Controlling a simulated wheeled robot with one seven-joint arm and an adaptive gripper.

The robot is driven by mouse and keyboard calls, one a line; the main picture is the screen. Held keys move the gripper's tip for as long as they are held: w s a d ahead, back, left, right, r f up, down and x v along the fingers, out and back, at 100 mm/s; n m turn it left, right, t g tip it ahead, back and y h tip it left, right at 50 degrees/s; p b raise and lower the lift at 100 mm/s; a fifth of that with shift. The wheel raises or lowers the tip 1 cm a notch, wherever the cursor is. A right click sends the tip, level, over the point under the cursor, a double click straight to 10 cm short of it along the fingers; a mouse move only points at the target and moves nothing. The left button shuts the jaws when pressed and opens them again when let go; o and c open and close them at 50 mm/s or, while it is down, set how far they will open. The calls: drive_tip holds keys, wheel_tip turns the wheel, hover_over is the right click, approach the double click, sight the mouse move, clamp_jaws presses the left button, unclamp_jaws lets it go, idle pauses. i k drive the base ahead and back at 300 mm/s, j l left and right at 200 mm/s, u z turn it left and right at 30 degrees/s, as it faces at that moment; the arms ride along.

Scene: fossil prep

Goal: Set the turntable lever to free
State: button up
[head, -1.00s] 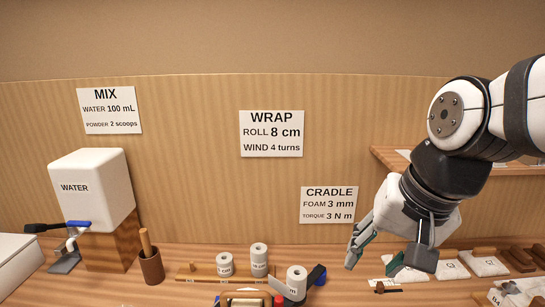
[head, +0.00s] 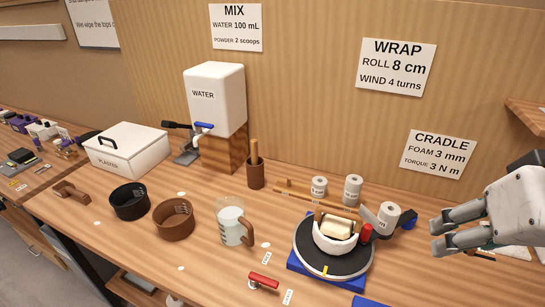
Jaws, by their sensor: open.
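The turntable (head: 305,262) is a dark disc with a pale rim on a blue base, right of centre on the bench. A pale block in a white cradle-like ring sits on it. A small lever with a red handle (head: 263,281) stands on the bench to the left front of the turntable. Two small white tags lie near its ends, one behind (head: 266,258) and one at front right (head: 288,297); their words are too small to read surely. My gripper (head: 447,229) is open and empty at the right, pointing left, apart from the turntable and far from the lever.
A measuring jug (head: 231,221) of white contents stands left of the turntable. Brown (head: 174,231) and black (head: 130,212) bowls stand further left. White rolls (head: 353,185) stand behind the turntable. The water tank (head: 215,100) is at the back. Bench around the lever is mostly clear.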

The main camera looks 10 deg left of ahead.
sight(254, 278)
drive_tip(key=u, duration=0.95)
drive_tip(key=k+l, duration=0.15)
drive_tip(key=l, duration=0.15)
drive_tip(key=k+l+z, duration=0.1)
drive_tip(key=l, duration=0.2)
drive_tip(key=k, duration=0.05)
